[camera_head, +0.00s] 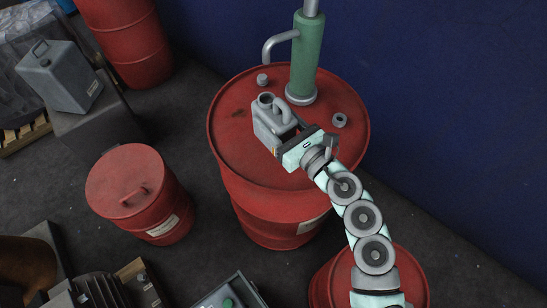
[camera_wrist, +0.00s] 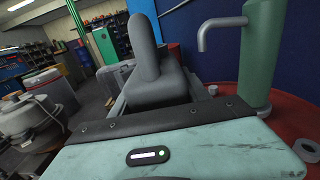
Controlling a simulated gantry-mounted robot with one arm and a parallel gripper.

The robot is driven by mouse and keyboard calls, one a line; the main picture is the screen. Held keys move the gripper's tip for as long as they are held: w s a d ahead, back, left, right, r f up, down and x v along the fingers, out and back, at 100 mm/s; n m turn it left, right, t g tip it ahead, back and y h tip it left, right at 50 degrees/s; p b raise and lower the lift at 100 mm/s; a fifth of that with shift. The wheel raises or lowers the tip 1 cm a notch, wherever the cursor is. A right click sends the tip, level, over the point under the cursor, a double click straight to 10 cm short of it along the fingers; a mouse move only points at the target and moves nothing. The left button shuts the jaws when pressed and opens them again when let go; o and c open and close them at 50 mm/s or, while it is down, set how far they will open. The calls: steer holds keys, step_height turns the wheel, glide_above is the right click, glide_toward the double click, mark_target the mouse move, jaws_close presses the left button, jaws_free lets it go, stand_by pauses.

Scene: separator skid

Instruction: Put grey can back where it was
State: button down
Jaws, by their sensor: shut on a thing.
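A grey can (camera_head: 270,123) with a looped handle and a round mouth is upright over the large red drum top (camera_head: 235,150). My gripper (camera_head: 281,139) is shut on the can from its lower right side. In the wrist view the can (camera_wrist: 148,70) rises just beyond my gripper (camera_wrist: 160,122), which hides its lower part. I cannot tell whether the can touches the drum top. A second grey can (camera_head: 60,78) stands on a dark block (camera_head: 88,118) at the far left.
A green hand pump (camera_head: 307,60) with a grey spout stands on the drum close behind the can. A small cap (camera_head: 262,79) and a ring nut (camera_head: 340,120) lie on the drum top. A smaller red drum (camera_head: 125,180) stands at left, with bare floor between.

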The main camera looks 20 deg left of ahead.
step_height(320, 180, down, 15)
steer(key=shift+r+b, duration=0.15)
steer(key=shift+b, duration=0.25)
steer(key=shift+f+b, duration=0.2)
steer(key=shift+b, duration=0.15)
steer(key=c, duration=0.5)
jaws_free()
steer(key=shift+r, duration=0.15)
